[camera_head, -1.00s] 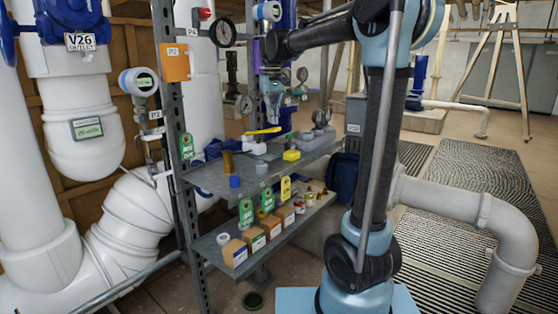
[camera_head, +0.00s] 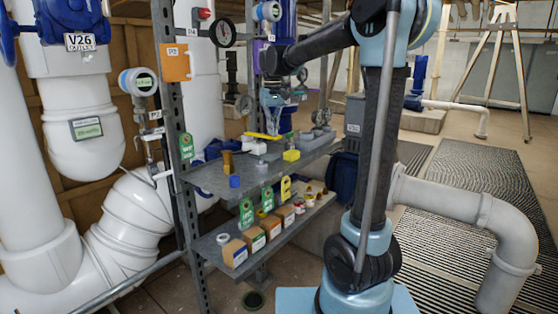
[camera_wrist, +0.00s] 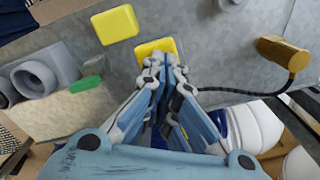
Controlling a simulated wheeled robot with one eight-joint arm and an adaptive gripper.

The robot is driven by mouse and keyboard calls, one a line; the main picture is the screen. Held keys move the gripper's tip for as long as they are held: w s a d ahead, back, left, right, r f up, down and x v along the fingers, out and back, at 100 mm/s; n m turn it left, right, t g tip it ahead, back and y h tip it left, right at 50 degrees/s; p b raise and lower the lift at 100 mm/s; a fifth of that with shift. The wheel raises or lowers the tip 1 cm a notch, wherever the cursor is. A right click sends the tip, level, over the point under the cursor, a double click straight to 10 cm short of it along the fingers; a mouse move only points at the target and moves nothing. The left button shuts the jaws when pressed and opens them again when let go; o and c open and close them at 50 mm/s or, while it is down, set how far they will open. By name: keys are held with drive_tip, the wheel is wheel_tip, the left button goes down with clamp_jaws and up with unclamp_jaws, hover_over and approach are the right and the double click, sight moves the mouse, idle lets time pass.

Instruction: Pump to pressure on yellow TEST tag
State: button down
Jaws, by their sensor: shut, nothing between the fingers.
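In the wrist view my gripper (camera_wrist: 163,60) overlaps the near edge of a yellow pad (camera_wrist: 153,46), apparently the lever's end. Contact is hard to tell. A round gauge (camera_head: 245,104) stands behind the pump; its reading is illegible.
A yellow block (camera_head: 291,156) sits just right of the pump, also in the wrist view (camera_wrist: 115,25). Grey fittings (camera_head: 318,137) lie on the right. A shelf post (camera_head: 178,130) rises at left.

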drive_tip(key=shift+f, duration=0.35)
drive_tip(key=shift+r, duration=2.55)
drive_tip(key=shift+f, duration=0.1)
drive_tip(key=shift+f, duration=2.5)
drive_tip(key=shift+r, duration=2.6)
drive_tip(key=shift+f, duration=0.15)
